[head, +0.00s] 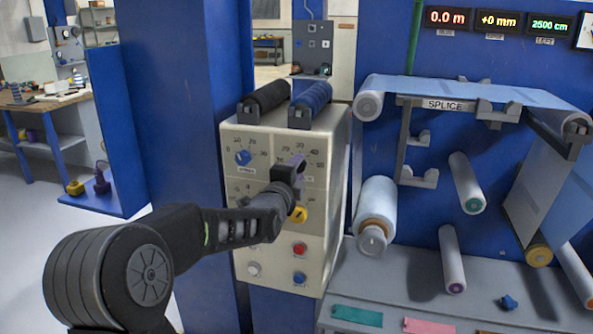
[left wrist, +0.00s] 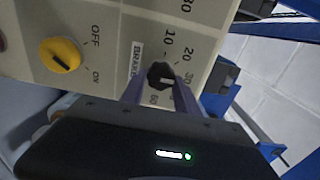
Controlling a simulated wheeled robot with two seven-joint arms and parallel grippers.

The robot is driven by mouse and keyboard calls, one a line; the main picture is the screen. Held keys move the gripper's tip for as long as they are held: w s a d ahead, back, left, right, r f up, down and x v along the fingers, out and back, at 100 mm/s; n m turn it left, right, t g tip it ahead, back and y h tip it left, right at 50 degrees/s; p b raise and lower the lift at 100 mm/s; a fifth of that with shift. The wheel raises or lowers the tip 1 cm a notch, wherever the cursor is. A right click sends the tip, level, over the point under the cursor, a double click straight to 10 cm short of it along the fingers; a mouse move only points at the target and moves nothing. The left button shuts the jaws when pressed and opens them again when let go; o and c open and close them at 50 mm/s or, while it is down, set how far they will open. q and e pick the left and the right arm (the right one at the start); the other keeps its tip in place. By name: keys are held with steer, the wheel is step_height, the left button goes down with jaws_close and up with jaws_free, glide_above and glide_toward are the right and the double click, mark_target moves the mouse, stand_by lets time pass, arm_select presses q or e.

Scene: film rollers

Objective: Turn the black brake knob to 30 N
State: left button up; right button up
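The black brake knob (left wrist: 161,76) sits on the cream control panel (head: 232,205), beside a BRAKE label and a number scale. In the left wrist view its white mark points right, toward the 30. The fingers of my left gripper (left wrist: 160,88) stand on both sides of the knob and appear closed on it. In the head view my left gripper (head: 292,170) is at the panel's upper right dial and hides the knob there. My right gripper is not in view.
The panel also has a blue knob (head: 243,157), a yellow ON/OFF knob (head: 299,214), a red button (head: 300,249) and a blue button (head: 299,278). Two dark rollers (head: 310,97) lie on top. Film rollers and a splice bar (head: 446,104) stand to the right.

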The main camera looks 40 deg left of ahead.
arm_select(q)
steer(key=o, duration=0.5)
steer(key=shift+c, duration=0.2)
steer(key=v, duration=0.7)
steer(key=shift+s+d, duration=0.2)
steer(key=shift+s, duration=0.15)
